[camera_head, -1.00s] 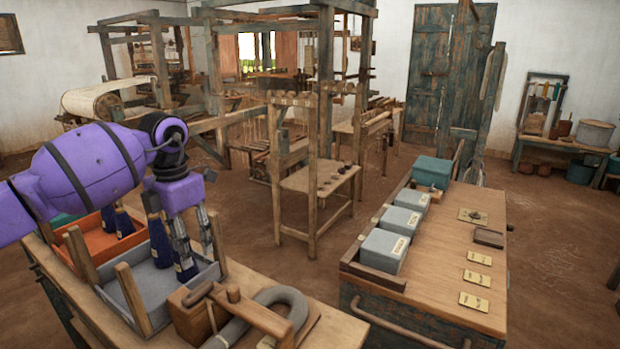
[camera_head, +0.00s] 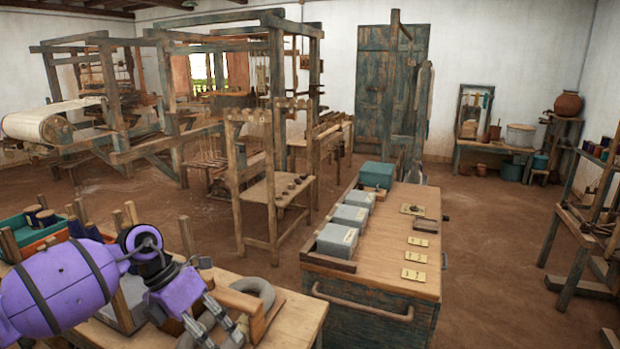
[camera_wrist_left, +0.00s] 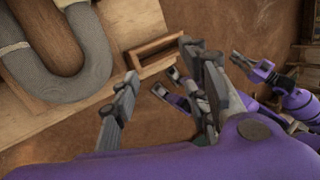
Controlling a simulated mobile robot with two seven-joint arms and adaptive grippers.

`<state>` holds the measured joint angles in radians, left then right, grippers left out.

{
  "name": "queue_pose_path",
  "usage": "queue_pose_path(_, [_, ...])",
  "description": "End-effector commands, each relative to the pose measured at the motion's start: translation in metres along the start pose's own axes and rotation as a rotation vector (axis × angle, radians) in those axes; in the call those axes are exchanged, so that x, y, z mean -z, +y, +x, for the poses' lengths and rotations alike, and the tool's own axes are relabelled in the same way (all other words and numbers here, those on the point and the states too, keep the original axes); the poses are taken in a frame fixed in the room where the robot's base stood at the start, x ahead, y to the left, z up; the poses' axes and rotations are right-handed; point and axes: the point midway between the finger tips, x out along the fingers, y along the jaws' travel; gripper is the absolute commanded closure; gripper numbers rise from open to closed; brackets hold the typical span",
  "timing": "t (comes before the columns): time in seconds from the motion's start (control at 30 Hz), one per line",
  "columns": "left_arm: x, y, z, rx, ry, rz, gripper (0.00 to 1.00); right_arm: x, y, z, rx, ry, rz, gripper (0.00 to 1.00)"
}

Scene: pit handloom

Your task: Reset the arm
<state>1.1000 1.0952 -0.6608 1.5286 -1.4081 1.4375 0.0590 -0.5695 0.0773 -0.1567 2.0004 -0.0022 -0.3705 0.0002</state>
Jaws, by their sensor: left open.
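My left gripper (camera_head: 214,328) is low over the workbench at the lower left of the head view, its fingers spread and nothing between them. It also shows in the left wrist view (camera_wrist_left: 162,88), fingers apart and empty. A purple arm with a grey gripper (camera_wrist_left: 246,62), which looks like my right, is at the right of the wrist view. Its fingers are too small to judge.
A grey looped hank (camera_head: 262,291) lies beside the left gripper on the wooden workbench (camera_head: 296,318). A chest (camera_head: 385,255) carries grey boxes (camera_head: 337,241), a teal box (camera_head: 376,174) and yellow cards (camera_head: 415,257). Looms stand behind. Open floor (camera_head: 490,260) lies right.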

Motion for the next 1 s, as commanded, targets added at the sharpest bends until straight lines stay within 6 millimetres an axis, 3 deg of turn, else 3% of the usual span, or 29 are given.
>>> queue_pose_path(0.03, [0.006,-0.025,0.032,0.117,-0.028,-0.019,0.58,0.01,-0.001,0.0,0.003,0.015,0.0,1.0])
queue_pose_path(0.1, [0.009,-0.065,0.068,0.299,-0.097,-0.072,0.58,0.019,-0.003,0.0,0.006,0.028,0.0,1.0])
queue_pose_path(0.2, [0.011,-0.116,0.1,0.551,-0.213,-0.201,0.58,0.024,-0.004,-0.002,0.01,0.032,0.002,1.0])
queue_pose_path(0.3, [0.011,-0.151,0.113,0.779,-0.341,-0.388,0.58,0.017,-0.005,-0.006,0.011,0.013,0.004,1.0])
queue_pose_path(0.4, [0.011,-0.164,0.116,0.975,-0.474,-0.624,0.58,0.008,-0.004,-0.012,0.01,-0.007,0.004,1.0])
queue_pose_path(0.53, [0.023,-0.148,0.117,1.167,-0.65,-0.996,0.58,0.013,-0.005,-0.016,0.014,-0.001,0.002,1.0])
queue_pose_path(0.67, [0.058,-0.105,0.128,1.285,-0.814,-1.427,0.58,0.025,-0.007,-0.018,0.019,0.017,0.001,1.0])
queue_pose_path(0.77, [0.107,-0.067,0.148,1.318,-0.923,-1.79,0.58,0.034,-0.007,-0.019,0.021,0.028,0.002,1.0])
queue_pose_path(0.8, [0.132,-0.053,0.159,1.317,-0.961,-1.941,0.58,0.036,-0.008,-0.02,0.022,0.032,0.002,1.0])
queue_pose_path(0.9, [0.199,-0.03,0.187,1.287,-1.027,-2.288,0.58,0.04,-0.008,-0.02,0.023,0.036,0.003,1.0])
queue_pose_path(1.0, [0.26,-0.023,0.212,1.233,-1.058,-2.573,0.58,0.042,-0.009,-0.021,0.024,0.038,0.004,1.0])
